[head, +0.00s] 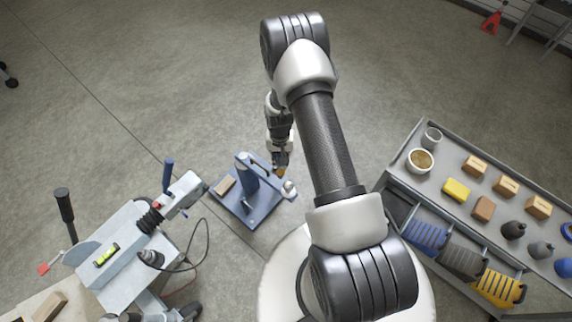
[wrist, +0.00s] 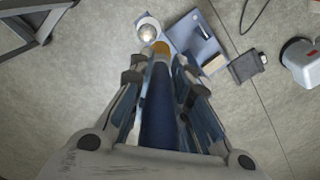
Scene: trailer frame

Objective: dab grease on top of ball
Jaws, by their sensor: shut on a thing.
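The ball (head: 289,187) is a pale metal ball at the end of a blue arm on a blue stand (head: 236,208). In the wrist view the ball (wrist: 148,28) shows at the top, with a bright highlight. My gripper (head: 280,150) is shut on a blue-handled tool (wrist: 158,115) with an amber tip (wrist: 161,47). In the wrist view the gripper (wrist: 160,72) points towards the ball, and the tip appears just beside it. In the head view the tip (head: 281,172) is close above the ball; I cannot tell whether they touch.
A grey trailer coupler (head: 182,197) with cable stands left of the stand. A wooden block (head: 223,186) lies on the stand's base. At the right, a shelf unit (head: 453,154) holds a white cup (head: 420,161) of amber stuff, boxes and bottles. Open floor lies behind.

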